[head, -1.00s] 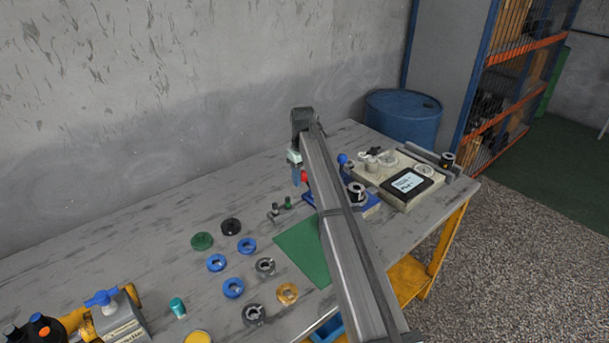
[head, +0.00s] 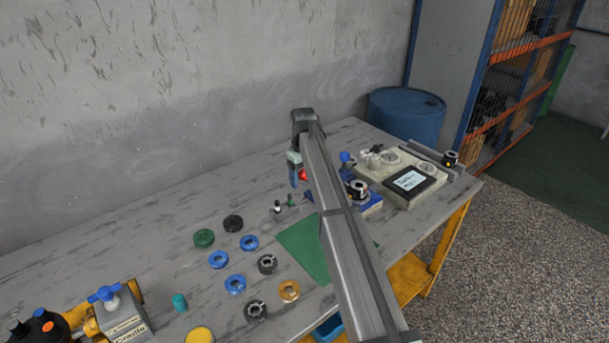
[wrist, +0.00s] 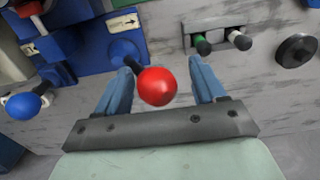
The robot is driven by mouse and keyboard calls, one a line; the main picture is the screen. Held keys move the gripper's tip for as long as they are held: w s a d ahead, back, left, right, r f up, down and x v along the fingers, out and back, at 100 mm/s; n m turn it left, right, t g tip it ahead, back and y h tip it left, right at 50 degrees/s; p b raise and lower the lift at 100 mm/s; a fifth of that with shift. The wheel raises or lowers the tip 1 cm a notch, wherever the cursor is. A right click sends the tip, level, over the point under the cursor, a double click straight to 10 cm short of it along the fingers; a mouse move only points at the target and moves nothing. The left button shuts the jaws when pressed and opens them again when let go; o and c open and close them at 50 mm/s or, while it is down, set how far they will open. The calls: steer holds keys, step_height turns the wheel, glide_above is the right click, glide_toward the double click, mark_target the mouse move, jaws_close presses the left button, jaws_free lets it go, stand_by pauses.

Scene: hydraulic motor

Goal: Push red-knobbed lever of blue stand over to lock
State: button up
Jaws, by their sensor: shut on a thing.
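The blue stand (head: 373,206) sits on the bench, partly hidden behind my arm in the head view. In the wrist view its blue body (wrist: 88,48) fills the upper left, with arrow labels on it. Its lever has a red ball knob (wrist: 156,86) on a black shaft, and the knob also shows in the head view (head: 303,175). My gripper (wrist: 163,66) has its blue fingers on either side of the red knob and is shut on it. In the head view my gripper (head: 296,174) is at the stand's left side. Finger contact is hard to see.
A blue ball knob (wrist: 24,105) is at the left of the wrist view. Green and white pins (wrist: 220,42) stand in a small holder close by. Several rings (head: 236,284) and a green mat (head: 304,247) lie nearer. A beige panel (head: 399,183) stands right of the stand.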

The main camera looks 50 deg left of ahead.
stand_by(0.3)
steer(key=shift+r, duration=0.9)
steer(key=shift+w+r, duration=0.1)
steer(key=shift+r, duration=2.05)
